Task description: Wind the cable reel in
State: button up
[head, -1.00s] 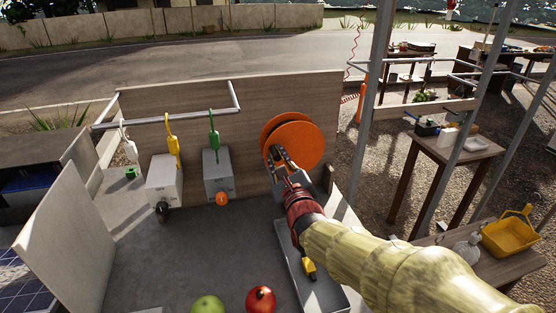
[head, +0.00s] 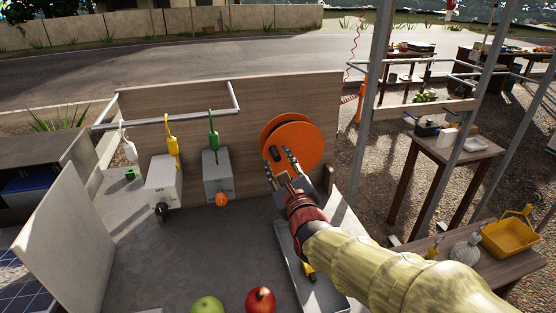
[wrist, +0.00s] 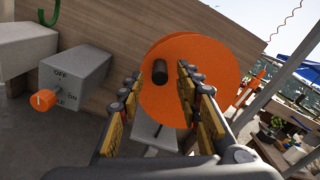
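The orange cable reel (head: 305,141) stands upright against the wooden back panel, and it fills the middle of the wrist view (wrist: 215,75). Its dark crank handle (wrist: 160,71) sticks out toward me; in the head view the handle (head: 274,153) is at the reel's lower left. My gripper (head: 279,164) is in front of the reel. In the wrist view its fingers (wrist: 157,88) are spread wide, with the handle beyond and between them, not visibly touched. I cannot tell the exact gap in depth.
Two grey switch boxes (head: 219,176) with knobs stand left of the reel. Green and yellow hooked things hang on a metal rail (head: 170,118). A green apple (head: 207,305) and a red fruit (head: 261,300) lie near the front. A grey tray (head: 318,285) is under my arm.

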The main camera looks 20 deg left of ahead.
jog(key=v, duration=1)
jog(key=shift+d, duration=0.15)
